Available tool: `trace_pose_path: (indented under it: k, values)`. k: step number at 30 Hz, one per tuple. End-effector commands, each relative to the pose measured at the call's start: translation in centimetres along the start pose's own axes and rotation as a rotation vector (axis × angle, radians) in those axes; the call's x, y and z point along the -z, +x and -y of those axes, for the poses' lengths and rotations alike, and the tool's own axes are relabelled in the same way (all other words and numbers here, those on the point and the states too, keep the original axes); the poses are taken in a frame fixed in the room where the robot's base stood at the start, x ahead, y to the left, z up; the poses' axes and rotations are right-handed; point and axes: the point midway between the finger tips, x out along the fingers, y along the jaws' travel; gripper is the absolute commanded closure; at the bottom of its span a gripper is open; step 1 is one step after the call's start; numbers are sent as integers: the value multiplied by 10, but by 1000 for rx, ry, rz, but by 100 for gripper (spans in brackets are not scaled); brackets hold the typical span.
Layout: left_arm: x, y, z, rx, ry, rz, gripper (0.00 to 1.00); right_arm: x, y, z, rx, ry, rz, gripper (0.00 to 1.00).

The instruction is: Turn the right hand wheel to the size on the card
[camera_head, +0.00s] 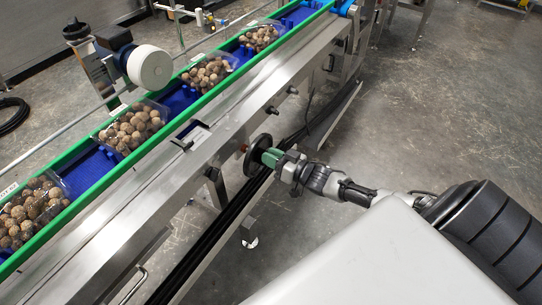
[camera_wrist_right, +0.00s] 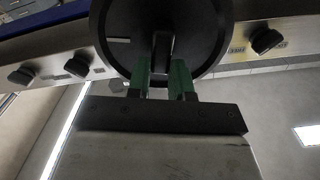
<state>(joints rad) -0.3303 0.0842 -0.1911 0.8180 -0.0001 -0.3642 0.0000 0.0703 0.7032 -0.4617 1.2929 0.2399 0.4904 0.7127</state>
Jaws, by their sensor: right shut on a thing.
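The black hand wheel (camera_head: 255,152) sticks out from the near side of the conveyor frame in the head view. My right gripper (camera_head: 270,156), with green fingers, is at its face. In the right wrist view the wheel (camera_wrist_right: 196,30) fills the top middle, with a short pale mark left of its centre bar. The green fingers (camera_wrist_right: 166,80) stand either side of that dark bar and are shut on it. The size card cannot be made out for sure, and no size is readable. My left gripper is not in view.
The conveyor's green rail (camera_head: 100,182) runs diagonally, with clear clamshell trays (camera_head: 133,126) of round brown produce on a blue belt (camera_head: 178,99). A white roll (camera_head: 150,67) overhangs the belt. Black knobs (camera_wrist_right: 76,66) line the frame beside the wheel. The floor at right is partly open.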

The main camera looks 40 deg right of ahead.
Motion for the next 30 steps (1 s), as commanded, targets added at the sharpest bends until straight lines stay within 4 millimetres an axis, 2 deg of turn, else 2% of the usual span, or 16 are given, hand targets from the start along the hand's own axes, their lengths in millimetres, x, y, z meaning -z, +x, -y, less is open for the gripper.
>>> trace_pose_path:
  k: [19, 20, 24, 30]
  values:
    - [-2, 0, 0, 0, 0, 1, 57, -1, 0, -1, -1, 50, 1, 100]
    - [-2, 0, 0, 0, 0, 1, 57, -1, 0, -1, -1, 49, 1, 76]
    - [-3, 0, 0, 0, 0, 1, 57, 0, 0, -1, 0, 49, 1, 54]
    - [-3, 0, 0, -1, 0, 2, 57, 0, 0, -1, 0, 48, 1, 53]
